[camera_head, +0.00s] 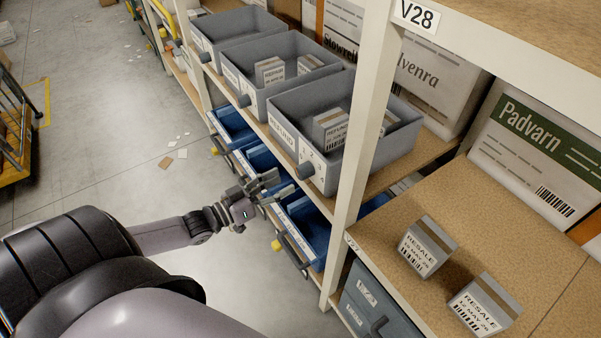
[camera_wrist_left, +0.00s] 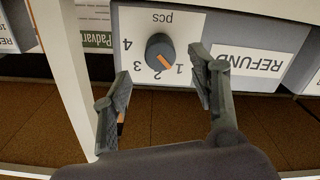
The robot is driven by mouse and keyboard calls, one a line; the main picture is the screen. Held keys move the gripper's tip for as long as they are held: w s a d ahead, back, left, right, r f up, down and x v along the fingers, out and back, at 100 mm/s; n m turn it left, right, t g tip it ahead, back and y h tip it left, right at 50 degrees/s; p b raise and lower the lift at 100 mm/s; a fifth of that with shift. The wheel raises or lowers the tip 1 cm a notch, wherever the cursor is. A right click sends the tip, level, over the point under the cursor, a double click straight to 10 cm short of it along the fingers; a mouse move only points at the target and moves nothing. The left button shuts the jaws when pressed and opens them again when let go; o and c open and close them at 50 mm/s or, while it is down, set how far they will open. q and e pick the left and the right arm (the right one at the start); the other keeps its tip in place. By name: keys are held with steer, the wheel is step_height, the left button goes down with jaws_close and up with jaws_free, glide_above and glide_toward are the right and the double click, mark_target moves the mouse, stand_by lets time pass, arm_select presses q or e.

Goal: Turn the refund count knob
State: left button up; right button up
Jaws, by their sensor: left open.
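The refund count knob (camera_wrist_left: 160,50) is a dark grey round dial with an orange pointer line. It sits on a white plate (camera_wrist_left: 185,28) marked "pcs" and 1 to 4, upside down in the left wrist view; the pointer lies between 1 and 2. The knob also shows in the head view (camera_head: 305,170), on the front of the grey REFUND bin (camera_head: 322,160). My left gripper (camera_head: 279,184) is open in front of it. In the left wrist view its fingers (camera_wrist_left: 161,70) stand apart, one either side of the knob, with nothing between them. My right gripper is out of view.
A white rack post (camera_head: 362,120) stands just right of the REFUND bin. Blue bins (camera_head: 310,230) sit on the shelf below, close under my gripper. More grey bins (camera_head: 270,58) line the shelf beyond. Two RESALE boxes (camera_head: 427,247) stand on the right shelf.

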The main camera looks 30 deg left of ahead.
mark_target(298, 175)
arm_select(q)
steer(key=x, duration=0.7)
steer(key=shift+c, duration=0.5)
steer(key=c, duration=1.1)
